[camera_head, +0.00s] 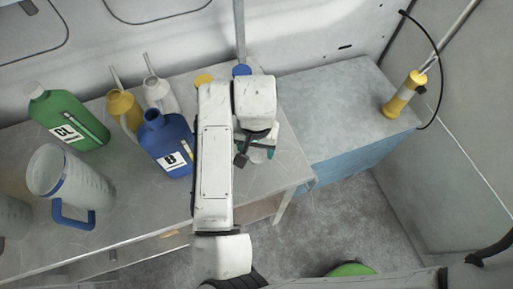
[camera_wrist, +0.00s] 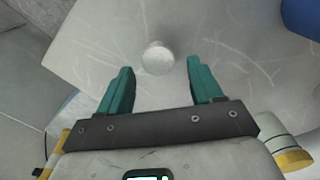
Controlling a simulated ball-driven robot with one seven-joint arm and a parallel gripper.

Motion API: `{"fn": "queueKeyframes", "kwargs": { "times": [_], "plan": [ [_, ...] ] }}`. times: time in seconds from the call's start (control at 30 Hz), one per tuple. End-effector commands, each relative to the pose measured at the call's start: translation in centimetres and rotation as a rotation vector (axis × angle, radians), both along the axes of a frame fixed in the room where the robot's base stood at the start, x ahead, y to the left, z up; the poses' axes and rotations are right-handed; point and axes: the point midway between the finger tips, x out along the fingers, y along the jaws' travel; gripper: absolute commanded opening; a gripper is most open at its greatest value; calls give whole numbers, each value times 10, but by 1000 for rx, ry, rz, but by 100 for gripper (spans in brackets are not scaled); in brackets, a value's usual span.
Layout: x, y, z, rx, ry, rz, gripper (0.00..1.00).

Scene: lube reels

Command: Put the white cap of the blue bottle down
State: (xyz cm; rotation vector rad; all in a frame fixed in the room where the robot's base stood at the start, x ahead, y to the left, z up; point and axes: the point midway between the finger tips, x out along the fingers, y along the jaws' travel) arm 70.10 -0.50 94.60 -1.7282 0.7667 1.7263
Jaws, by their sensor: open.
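The white cap (camera_wrist: 157,57) is a small pale disc on the bare grey tabletop in the wrist view. My gripper (camera_wrist: 159,68) is open, with one teal finger on each side of the cap and a gap to both. I cannot tell how high the fingers are above the table. In the head view my arm hides most of the gripper, and the cap is not clearly seen. The blue bottle (camera_head: 170,138), labelled B, stands upright left of my arm, its neck open and uncapped. A blue edge, probably this bottle (camera_wrist: 302,17), shows in the wrist view.
A green bottle (camera_head: 72,118), a clear jug with a blue handle (camera_head: 78,182), a yellow can (camera_head: 122,108) and a white can (camera_head: 160,92) stand on the left.

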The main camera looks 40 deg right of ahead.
Motion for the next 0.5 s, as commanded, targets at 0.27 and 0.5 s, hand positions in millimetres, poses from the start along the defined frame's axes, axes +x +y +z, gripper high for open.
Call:
{"fn": "queueKeyframes", "kwargs": {
  "times": [0.27, 0.5],
  "plan": [
    [0, -1, 55, 0, -4, -4, 65],
    [0, 0, 96, 1, -3, -3, 65]
  ]
}}
